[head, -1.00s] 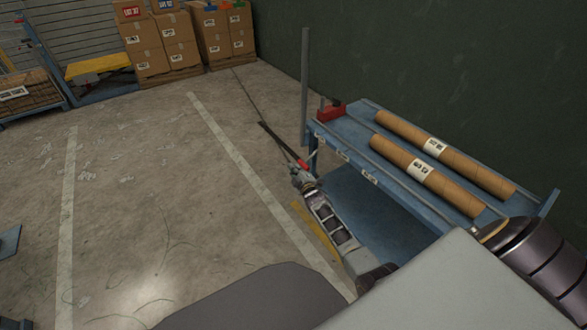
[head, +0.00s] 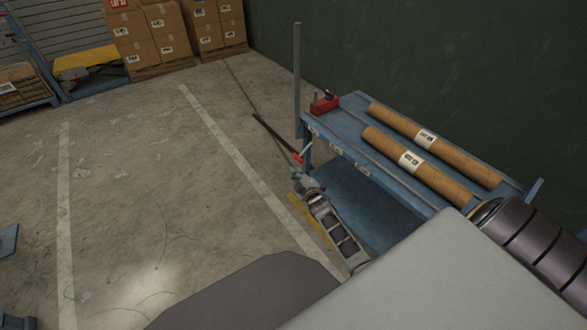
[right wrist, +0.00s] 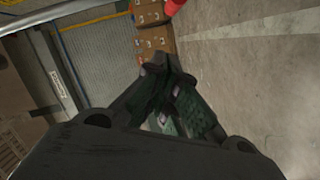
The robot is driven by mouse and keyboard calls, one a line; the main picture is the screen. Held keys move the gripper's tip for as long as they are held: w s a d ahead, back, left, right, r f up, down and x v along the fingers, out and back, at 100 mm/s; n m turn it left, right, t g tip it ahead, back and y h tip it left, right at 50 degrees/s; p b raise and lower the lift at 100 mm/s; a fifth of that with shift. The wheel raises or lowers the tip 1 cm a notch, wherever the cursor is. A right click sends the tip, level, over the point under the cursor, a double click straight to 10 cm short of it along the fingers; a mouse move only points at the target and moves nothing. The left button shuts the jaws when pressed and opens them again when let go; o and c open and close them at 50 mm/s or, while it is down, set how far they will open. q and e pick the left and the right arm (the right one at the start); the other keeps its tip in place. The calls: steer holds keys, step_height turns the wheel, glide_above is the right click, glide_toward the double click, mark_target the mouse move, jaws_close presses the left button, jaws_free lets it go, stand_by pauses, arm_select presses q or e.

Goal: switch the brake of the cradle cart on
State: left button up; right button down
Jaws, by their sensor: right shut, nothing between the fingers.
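The cradle cart (head: 333,150) is blue and stands at the right by the dark green wall, with two cardboard tubes (head: 432,143) on its top. A dark bar (head: 272,133) with a red end (head: 297,157) juts out beside the cart's near left corner; I cannot tell for sure whether it is the brake lever. My right gripper (head: 303,181) is shut and empty, just below the red end in the picture and apart from it. In the right wrist view its closed fingers (right wrist: 167,77) show, with a red part (right wrist: 173,6) beyond them at the top edge. My left gripper is not in view.
A red block (head: 324,104) sits on the cart's far left corner near a grey upright post (head: 297,80). Stacked boxes (head: 140,38) and a yellow-topped cart (head: 88,60) stand at the back. The floor left of the cart is open.

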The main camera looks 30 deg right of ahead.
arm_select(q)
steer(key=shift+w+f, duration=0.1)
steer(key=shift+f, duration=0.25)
arm_select(e)
steer(key=shift+s+r, duration=0.1)
steer(key=shift+s, duration=0.55)
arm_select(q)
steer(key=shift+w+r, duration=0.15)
